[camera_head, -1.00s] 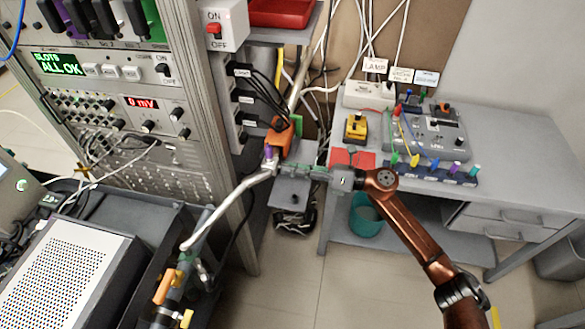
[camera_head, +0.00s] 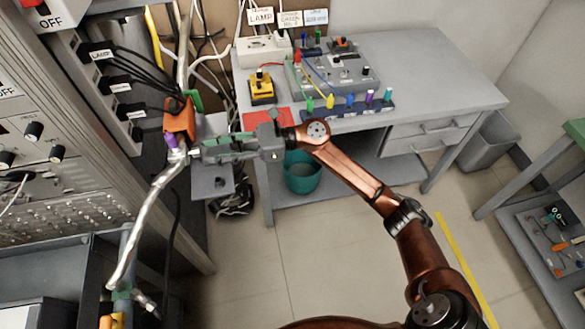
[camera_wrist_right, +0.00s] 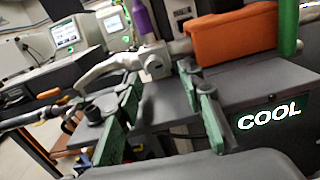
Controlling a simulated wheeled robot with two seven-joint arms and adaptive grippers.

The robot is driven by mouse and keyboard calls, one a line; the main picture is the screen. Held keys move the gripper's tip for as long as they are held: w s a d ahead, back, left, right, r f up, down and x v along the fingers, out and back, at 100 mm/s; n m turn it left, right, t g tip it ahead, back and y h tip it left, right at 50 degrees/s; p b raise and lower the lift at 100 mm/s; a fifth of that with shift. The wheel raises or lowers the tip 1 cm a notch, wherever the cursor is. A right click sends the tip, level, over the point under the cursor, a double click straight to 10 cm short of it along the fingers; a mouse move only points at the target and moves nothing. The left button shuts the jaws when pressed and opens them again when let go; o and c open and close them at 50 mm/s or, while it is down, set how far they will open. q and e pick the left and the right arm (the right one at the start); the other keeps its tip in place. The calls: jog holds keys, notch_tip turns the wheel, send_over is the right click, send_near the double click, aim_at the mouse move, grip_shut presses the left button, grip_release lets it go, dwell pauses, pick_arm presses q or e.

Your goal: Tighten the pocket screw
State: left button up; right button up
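I cannot make out for sure which part is the pocket screw. A purple piece (camera_head: 171,141) sits on a silvery metal fitting at the top of a bent pipe (camera_head: 150,205), beside an orange block (camera_head: 181,118). My right gripper (camera_head: 198,152) reaches in from the right, close to this fitting. In the right wrist view its two green fingers stand apart with nothing between them (camera_wrist_right: 163,80). The metal fitting (camera_wrist_right: 156,60), purple piece (camera_wrist_right: 143,18) and orange block (camera_wrist_right: 232,37) show just beyond the fingertips.
A grey instrument rack (camera_head: 45,130) with black cables stands left. A grey bench (camera_head: 440,75) holds a yellow-black device (camera_head: 262,87) and a control box (camera_head: 340,68). A teal bin (camera_head: 302,172) stands below. A grey box labelled COOL (camera_wrist_right: 268,117) is near the gripper. The floor in front is open.

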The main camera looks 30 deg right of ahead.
jog(key=w+d+f+m+t+h+p, duration=0.1)
jog(key=d+f+m+t+p, duration=0.1)
jog(key=d+m+t+p, duration=0.35)
jog(key=w+d+f+m+t+h+p, duration=0.2)
jog(key=d+m+p, duration=0.2)
jog(key=d+m, duration=0.4)
pick_arm(q)
jog(key=w+r+t+p, duration=0.1)
jog(key=w+r+p, duration=0.3)
jog(key=r, duration=0.5)
jog(key=w+r+t+p, duration=0.1)
jog(key=w+r+p, duration=0.3)
jog(key=r, duration=0.5)
jog(key=shift+w+r+p, duration=0.3)
jog(key=shift+w+p, duration=0.1)
jog(key=shift+w, duration=0.15)
pick_arm(e)
jog(key=s+d+f+m+t+h, duration=0.1)
jog(key=s+d+f+m+h, duration=0.1)
jog(key=f+m, duration=0.4)
jog(key=s+d+f+m+t+h, duration=0.1)
jog(key=s+d+f+m+h, duration=0.2)
jog(key=f, duration=0.9)
jog(key=shift+d+f+m+h, duration=0.15)
jog(key=shift+d+m+h, duration=1.15)
jog(key=shift+d+m, duration=0.8)
jog(key=shift+s+d, duration=0.1)
jog(key=shift+d, duration=0.05)
